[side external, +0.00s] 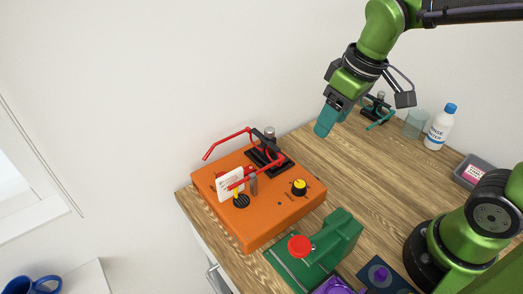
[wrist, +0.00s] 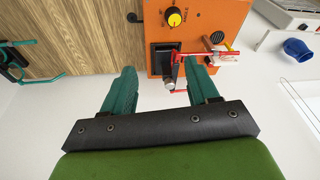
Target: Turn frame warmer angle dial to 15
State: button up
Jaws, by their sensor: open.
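The frame warmer is an orange box (side external: 255,218) at the left end of the wooden table. Its angle dial (side external: 299,187), a yellow knob with a black base, is on the right part of its top. The dial (wrist: 174,17) also shows at the top of the wrist view with lettering beside it; its setting is too small to read. My gripper (side external: 323,122) is in the air, behind and to the right of the box, apart from the dial. In the wrist view my gripper (wrist: 162,85) has its two teal fingers wide apart with nothing held between them.
A green device with a red knob (side external: 300,246) is in front. A teal-armed stand (side external: 379,110), a glass (side external: 415,123) and a bottle (side external: 440,127) are at the back. Bare wood (side external: 350,170) lies between.

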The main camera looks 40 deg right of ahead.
aim_at(299, 184)
jog(key=w+a+n+g+h, duration=0.1)
jog(key=w+a+n+g, duration=0.3)
jog(key=n, duration=0.5)
jog(key=shift+t, duration=0.4)
jog(key=f, duration=0.5)
jog(key=s+f, duration=0.1)
jog(key=f, duration=0.4)
jog(key=s+a+f, duration=0.1)
jog(key=f, duration=0.5)
jog(key=c, duration=1)
